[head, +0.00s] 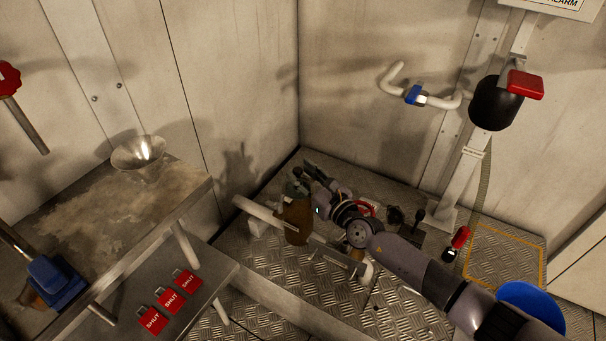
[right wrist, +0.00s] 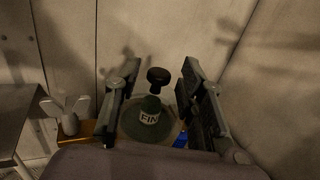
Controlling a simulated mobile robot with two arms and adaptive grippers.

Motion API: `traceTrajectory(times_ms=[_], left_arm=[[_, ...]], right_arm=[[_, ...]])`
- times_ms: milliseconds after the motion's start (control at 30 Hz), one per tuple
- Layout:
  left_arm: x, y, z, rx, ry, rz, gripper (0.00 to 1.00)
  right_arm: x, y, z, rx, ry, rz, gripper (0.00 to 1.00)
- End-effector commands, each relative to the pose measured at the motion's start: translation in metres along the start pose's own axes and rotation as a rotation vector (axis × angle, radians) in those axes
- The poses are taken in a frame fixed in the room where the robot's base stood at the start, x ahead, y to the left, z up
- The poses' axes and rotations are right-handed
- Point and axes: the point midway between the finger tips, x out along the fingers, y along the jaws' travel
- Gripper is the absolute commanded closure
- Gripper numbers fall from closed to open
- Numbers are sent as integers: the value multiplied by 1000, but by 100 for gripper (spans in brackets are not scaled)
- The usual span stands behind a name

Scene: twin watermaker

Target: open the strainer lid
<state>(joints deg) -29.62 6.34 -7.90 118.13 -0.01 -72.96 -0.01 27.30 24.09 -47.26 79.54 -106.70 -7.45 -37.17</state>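My right gripper (head: 308,178) reaches down toward the low floor pipework in the head view. In the right wrist view its two fingers (right wrist: 160,66) stand wide apart with nothing gripped. A grey wing-shaped nut (right wrist: 68,115) stands left of the fingers. In the head view a brown cylindrical body (head: 297,222), possibly the strainer, sits on the pipe beside my gripper. My left gripper is not visible.
A bench with a metal funnel (head: 138,152) stands at left, with red SHUT tags (head: 171,300) on a lower shelf. A white pipe (head: 262,213) runs along the floor. A post with a black-and-red fitting (head: 497,102) rises at right. A yellow-outlined floor patch (head: 505,258) looks clear.

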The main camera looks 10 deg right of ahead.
Motion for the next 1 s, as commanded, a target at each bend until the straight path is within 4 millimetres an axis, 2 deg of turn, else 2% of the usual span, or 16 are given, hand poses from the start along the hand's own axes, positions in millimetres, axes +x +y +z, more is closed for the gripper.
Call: traceTrajectory(times_ms=[67, 500, 1000], left_arm=[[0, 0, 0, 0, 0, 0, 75], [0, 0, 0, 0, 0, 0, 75], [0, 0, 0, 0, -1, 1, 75]], right_arm=[[0, 0, 0, 0, 0, 0, 71], [0, 0, 0, 0, 0, 0, 100], [0, 0, 0, 0, 1, 0, 100]])
